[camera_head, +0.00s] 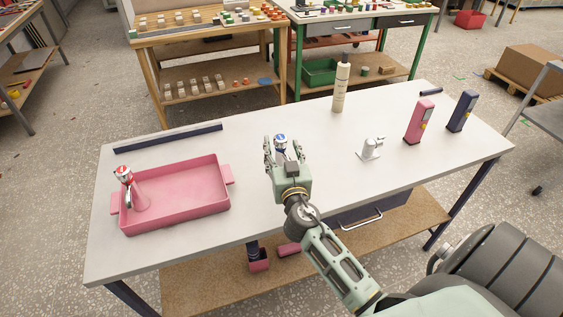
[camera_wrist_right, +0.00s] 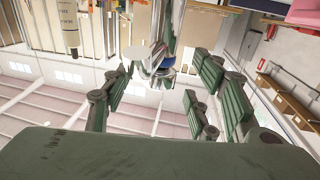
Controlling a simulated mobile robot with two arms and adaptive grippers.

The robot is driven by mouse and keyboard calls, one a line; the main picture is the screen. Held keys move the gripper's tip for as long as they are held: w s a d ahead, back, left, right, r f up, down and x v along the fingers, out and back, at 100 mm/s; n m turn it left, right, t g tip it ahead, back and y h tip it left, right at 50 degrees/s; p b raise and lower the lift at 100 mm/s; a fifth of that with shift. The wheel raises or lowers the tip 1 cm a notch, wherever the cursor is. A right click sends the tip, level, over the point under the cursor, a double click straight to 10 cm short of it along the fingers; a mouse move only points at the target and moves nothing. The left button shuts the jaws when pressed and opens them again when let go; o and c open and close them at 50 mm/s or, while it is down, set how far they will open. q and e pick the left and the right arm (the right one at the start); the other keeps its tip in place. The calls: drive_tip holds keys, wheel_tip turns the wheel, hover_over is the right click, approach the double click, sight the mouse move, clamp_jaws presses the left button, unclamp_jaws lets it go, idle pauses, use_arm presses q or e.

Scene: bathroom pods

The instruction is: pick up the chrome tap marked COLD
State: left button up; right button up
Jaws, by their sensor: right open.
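A chrome tap with a blue-marked top (camera_head: 280,139) stands on the white table just beyond my right gripper (camera_head: 282,152). The lettering on it is too small to read, and its lower part is hidden by the gripper. My right gripper is open, with its fingers on either side of the tap. In the right wrist view the shiny tap with blue on it (camera_wrist_right: 160,62) shows between the spread fingers (camera_wrist_right: 165,80); I cannot tell whether they touch it. My left gripper is not in view.
A small white and chrome fitting (camera_head: 371,149) stands to the right. Further right are a pink dispenser (camera_head: 418,121) and a dark blue one (camera_head: 462,111). A cream bottle (camera_head: 340,88) stands behind. A dark bar (camera_head: 168,138) lies at the back left.

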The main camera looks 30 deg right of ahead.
drive_tip(key=shift+p+x, duration=0.3)
drive_tip(key=shift+x, duration=0.9)
drive_tip(key=shift+w+d+f, duration=0.15)
drive_tip(key=shift+w+d, duration=0.1)
drive_tip(key=shift+w, duration=0.2)
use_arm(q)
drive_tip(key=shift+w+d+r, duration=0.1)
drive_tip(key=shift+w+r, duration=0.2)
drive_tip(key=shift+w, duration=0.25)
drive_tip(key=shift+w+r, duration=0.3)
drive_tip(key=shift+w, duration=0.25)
use_arm(e)
drive_tip(key=shift+c, duration=0.4)
drive_tip(key=c, duration=0.7)
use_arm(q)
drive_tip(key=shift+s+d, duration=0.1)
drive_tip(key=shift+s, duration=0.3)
use_arm(e)
clamp_jaws()
